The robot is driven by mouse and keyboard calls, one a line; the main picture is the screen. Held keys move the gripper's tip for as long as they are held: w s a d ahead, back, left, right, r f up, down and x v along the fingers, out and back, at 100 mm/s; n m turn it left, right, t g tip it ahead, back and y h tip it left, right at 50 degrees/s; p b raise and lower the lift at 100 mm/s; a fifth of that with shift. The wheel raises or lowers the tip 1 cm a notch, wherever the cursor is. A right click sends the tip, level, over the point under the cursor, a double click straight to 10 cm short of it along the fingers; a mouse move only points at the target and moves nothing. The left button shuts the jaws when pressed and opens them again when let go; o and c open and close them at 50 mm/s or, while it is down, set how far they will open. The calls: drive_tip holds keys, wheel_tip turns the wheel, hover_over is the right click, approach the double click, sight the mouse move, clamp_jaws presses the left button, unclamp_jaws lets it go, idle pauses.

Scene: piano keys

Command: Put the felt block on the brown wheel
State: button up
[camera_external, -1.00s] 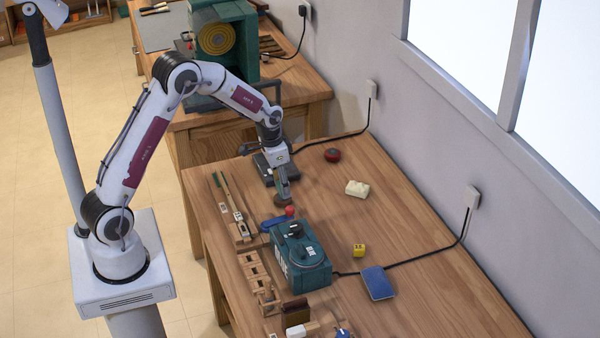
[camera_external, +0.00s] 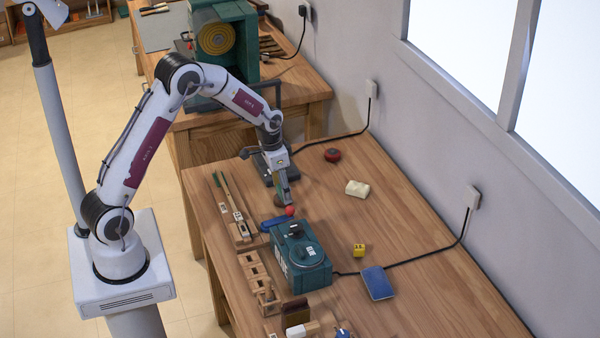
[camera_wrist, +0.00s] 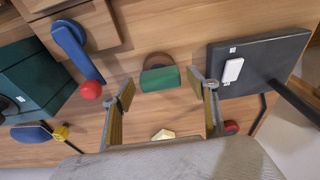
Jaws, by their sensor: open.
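The felt block (camera_wrist: 160,78) is green and shows in the wrist view between and beyond my open fingers. It overlaps the brown wheel (camera_wrist: 158,58), whose rounded edge shows past the block's far side. The near part of the wheel is hidden by the block, so I cannot fully tell how it is supported. My gripper (camera_wrist: 162,102) is open, with one finger on each side of the block's line and no visible contact. In the external view my gripper (camera_external: 283,192) points down above the bench, and a bit of the wheel shows below it.
A blue-handled item with a red ball (camera_wrist: 91,90) lies close left of the block. A teal machine (camera_external: 300,254) stands in front of it. A dark slab-like stand (camera_wrist: 258,62) is at the right. A cream block (camera_external: 357,188) and bare wood lie to the right.

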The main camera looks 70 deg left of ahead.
drive_tip(key=shift+r, duration=0.15)
wheel_tip(320, 180, up, 12)
drive_tip(key=s, duration=0.2)
idle(0.5)
drive_tip(key=shift+d, duration=0.1)
idle(0.7)
drive_tip(key=s+d+r+t, duration=0.2)
drive_tip(key=s+d+r, duration=0.8)
drive_tip(key=s+r, duration=0.25)
drive_tip(key=s+d+t, duration=0.1)
drive_tip(key=s+d, duration=0.2)
drive_tip(key=s, duration=0.5)
drive_tip(key=s+d, duration=0.3)
drive_tip(key=s, duration=0.5)
drive_tip(key=shift+d+t, duration=0.15)
drive_tip(key=shift+t, duration=0.25)
